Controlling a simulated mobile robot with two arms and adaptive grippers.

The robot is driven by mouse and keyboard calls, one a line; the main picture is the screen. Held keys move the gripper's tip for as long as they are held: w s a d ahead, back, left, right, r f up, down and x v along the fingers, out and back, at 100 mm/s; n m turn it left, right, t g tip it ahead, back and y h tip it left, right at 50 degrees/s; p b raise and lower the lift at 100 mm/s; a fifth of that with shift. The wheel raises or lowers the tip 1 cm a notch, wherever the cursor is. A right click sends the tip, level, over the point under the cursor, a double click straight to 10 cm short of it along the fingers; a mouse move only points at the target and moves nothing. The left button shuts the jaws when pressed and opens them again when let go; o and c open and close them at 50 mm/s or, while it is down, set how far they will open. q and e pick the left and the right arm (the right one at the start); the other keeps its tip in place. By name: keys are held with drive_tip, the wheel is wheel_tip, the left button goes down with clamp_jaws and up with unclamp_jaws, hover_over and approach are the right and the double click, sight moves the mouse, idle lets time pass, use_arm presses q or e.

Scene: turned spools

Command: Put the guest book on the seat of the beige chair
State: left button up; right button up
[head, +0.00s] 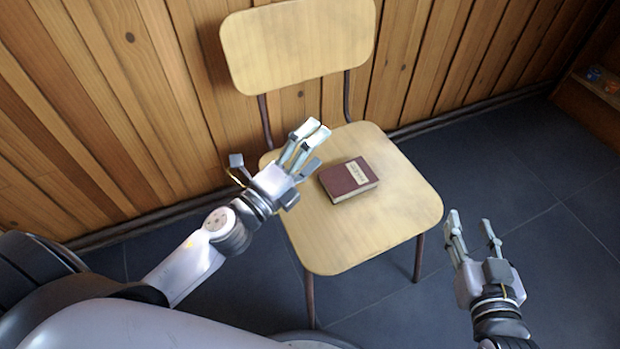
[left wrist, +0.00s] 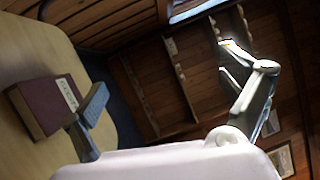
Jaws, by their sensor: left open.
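The guest book (head: 344,181), dark red with a pale label, lies flat on the seat (head: 345,245) of the beige chair, near its middle. The chair's backrest (head: 298,40) stands by the wooden wall. In the left wrist view the book (left wrist: 40,110) lies at the left, partly behind one finger. My left gripper (head: 308,148) is open and empty, just left of the book above the seat; whether a finger touches the book I cannot tell. My right gripper (head: 471,230) is open and empty, right of the chair.
A plank wall (head: 110,100) stands behind the chair. Dark floor tiles (head: 550,220) are clear to the right. A wooden shelf (head: 592,100) with small coloured things is at the far right. The left wrist view shows shelving (left wrist: 180,80) in the background.

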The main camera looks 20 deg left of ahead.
use_arm(q)
drive_tip(key=s+f+n+g+y, duration=0.1)
drive_tip(key=s+n+y, duration=0.1)
drive_tip(key=n, duration=0.8)
drive_tip(key=s+d+f+n+g+y, duration=0.1)
drive_tip(key=s+f+n+g+y, duration=0.1)
drive_tip(key=n, duration=0.9)
drive_tip(key=shift+s+g, duration=0.3)
drive_tip(key=shift+s, duration=0.45)
